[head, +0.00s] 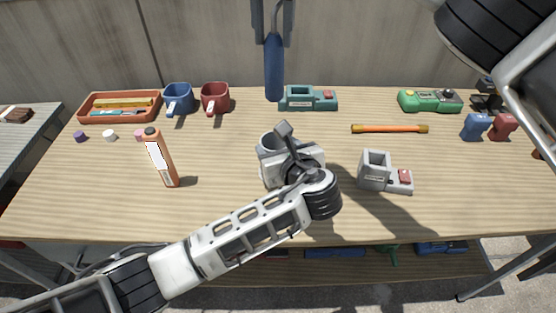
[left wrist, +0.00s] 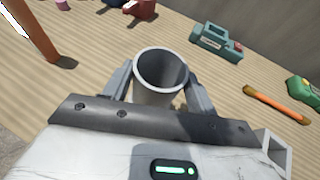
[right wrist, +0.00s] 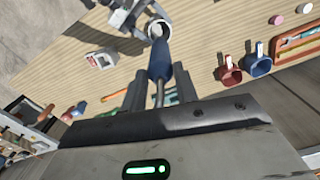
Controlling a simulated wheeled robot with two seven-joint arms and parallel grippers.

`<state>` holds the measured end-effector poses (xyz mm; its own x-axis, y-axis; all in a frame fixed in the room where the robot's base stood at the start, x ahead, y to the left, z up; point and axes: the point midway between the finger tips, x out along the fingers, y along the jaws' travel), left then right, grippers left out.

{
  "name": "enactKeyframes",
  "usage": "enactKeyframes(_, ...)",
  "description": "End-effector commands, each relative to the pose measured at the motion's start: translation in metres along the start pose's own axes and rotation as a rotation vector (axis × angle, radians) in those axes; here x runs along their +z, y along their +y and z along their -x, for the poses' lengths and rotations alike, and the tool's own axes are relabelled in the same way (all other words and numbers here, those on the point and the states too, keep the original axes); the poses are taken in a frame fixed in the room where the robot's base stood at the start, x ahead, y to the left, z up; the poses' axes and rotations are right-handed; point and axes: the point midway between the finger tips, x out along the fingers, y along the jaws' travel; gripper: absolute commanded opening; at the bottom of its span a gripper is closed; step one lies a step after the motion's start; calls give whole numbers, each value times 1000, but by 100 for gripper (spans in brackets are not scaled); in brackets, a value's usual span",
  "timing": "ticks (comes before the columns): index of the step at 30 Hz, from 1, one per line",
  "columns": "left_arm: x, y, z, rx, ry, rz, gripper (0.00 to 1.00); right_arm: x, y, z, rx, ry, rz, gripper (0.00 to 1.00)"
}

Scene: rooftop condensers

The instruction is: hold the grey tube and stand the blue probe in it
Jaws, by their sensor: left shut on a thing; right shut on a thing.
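The grey tube (left wrist: 161,74) stands upright on the bench with its open mouth up. My left gripper (left wrist: 160,95) is shut on it, one finger on each side. In the head view the tube (head: 267,144) is partly hidden behind my left gripper and wrist. The blue probe (head: 274,68) hangs upright from my right gripper (head: 272,8), which is shut on its upper end. In the right wrist view the probe (right wrist: 160,62) points toward the tube's mouth (right wrist: 158,28), apart from it. In the head view the probe's lower end shows above and behind the tube.
A grey holder (head: 375,170) stands right of the tube, a teal holder (head: 300,98) behind it. An orange bottle (head: 162,160) stands left. Blue (head: 178,98) and red (head: 215,97) mugs and an orange tray (head: 92,108) are back left. An orange stick (head: 390,128) lies right.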

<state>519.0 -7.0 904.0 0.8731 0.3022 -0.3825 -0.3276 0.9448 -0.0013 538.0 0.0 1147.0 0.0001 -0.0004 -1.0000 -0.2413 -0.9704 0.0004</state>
Motion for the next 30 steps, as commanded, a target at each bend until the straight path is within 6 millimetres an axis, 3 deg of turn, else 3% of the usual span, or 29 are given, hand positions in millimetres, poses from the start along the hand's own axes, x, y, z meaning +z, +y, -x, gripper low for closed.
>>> enactKeyframes(3, 25, 0, 10, -2, -4, 4, 20, 0, 0, 1, -1, 1, 0, 0)
enactKeyframes(8, 40, 0, 16, 1, 0, 0, 20, 0, 0, 0, -1, 1, 0, 0)
enactKeyframes(15, 10, 0, 4, 3, 2, -3, 20, 0, 0, 1, -1, 1, 0, 0)
enactKeyframes(30, -20, 1, -9, 2, 1, -2, 20, 0, 0, 0, -1, 1, 0, 0)
